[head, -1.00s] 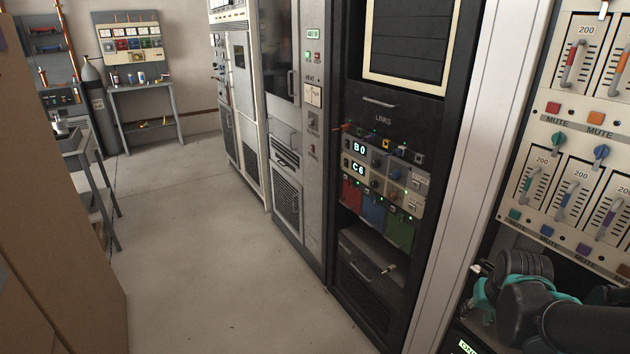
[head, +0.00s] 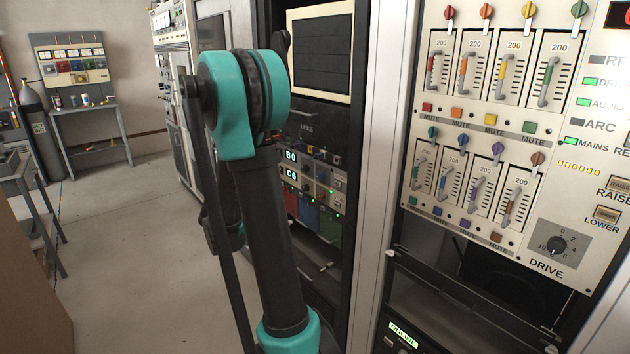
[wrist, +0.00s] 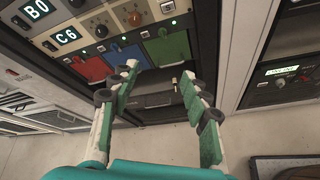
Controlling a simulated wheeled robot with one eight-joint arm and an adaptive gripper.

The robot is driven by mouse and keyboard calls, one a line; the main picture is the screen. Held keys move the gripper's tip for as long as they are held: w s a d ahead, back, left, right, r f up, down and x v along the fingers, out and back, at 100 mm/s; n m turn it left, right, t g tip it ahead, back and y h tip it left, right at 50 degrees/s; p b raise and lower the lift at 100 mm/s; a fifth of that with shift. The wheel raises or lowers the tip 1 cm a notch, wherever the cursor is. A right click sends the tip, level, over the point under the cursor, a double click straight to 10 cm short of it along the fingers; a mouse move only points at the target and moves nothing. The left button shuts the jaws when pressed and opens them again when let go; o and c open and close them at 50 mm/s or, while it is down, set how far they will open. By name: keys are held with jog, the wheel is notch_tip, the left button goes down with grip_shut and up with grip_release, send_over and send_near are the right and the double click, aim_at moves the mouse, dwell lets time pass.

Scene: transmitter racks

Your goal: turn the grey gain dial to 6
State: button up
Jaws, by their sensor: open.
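I cannot make out with certainty a grey dial marked gain. The LINKS panel (head: 338,190), with small knobs and the displays B0 and C6, is partly covered by my arm in the head view. Contact is not visible.
A drawer with a handle (wrist: 155,100) lies below the flaps. The floor (head: 130,250) at left is clear; a workbench (head: 85,112) stands at the back.

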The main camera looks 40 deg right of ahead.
jog(key=w+d+r+n+h, duration=0.3)
jog(key=w+n+h, duration=0.2)
jog(key=w, duration=0.1)
send_near(319, 178)
jog(key=shift+n, duration=0.3)
jog(key=d, duration=0.2)
jog(key=w+d, duration=0.1)
jog(key=d, duration=0.5)
jog(key=shift+w+f, duration=0.1)
jog(key=shift+w, duration=0.15)
grip_shut()
